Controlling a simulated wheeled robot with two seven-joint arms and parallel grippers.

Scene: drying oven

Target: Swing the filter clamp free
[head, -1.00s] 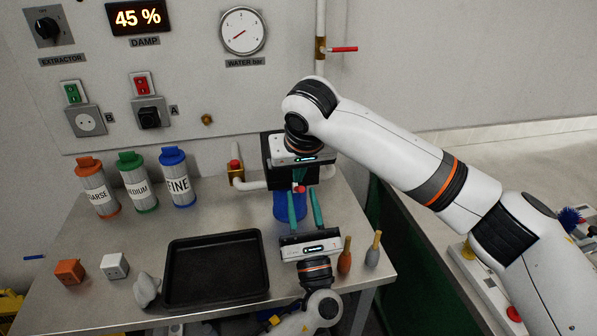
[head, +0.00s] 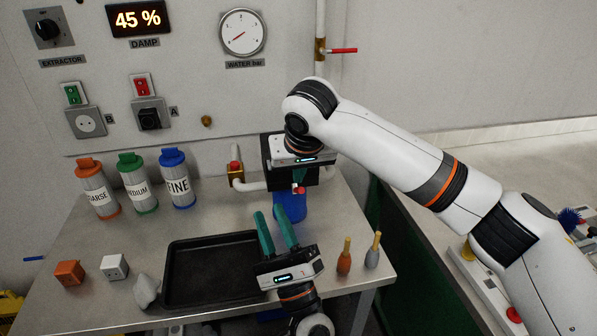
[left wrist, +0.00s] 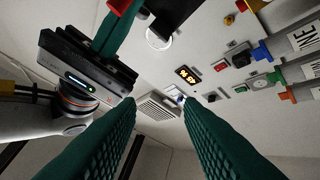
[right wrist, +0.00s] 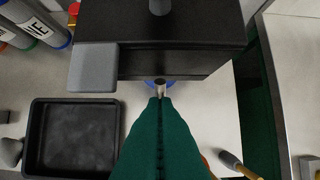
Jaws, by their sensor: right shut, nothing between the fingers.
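The black filter housing (head: 270,155) is on the pipe under the panel, with a blue bowl (head: 291,207) below it. A small red tip (head: 299,190) shows in front of the bowl. My right gripper (head: 300,182) is shut and empty in front of the housing. In the right wrist view its fingertips (right wrist: 160,101) are close to a short metal pin (right wrist: 160,88) below the dark housing; I cannot tell whether they touch. I cannot make out the clamp for certain. My left gripper (head: 269,213) is open and empty, left of the blue bowl, above the table. Its spread fingers fill the left wrist view (left wrist: 158,102).
COARSE (head: 97,189), MEDIUM (head: 138,183) and FINE (head: 178,178) cartridges stand at the back left. Two brushes (head: 345,258) (head: 374,250) stand at the right edge. A red-handled pipe valve (head: 342,49) is above.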

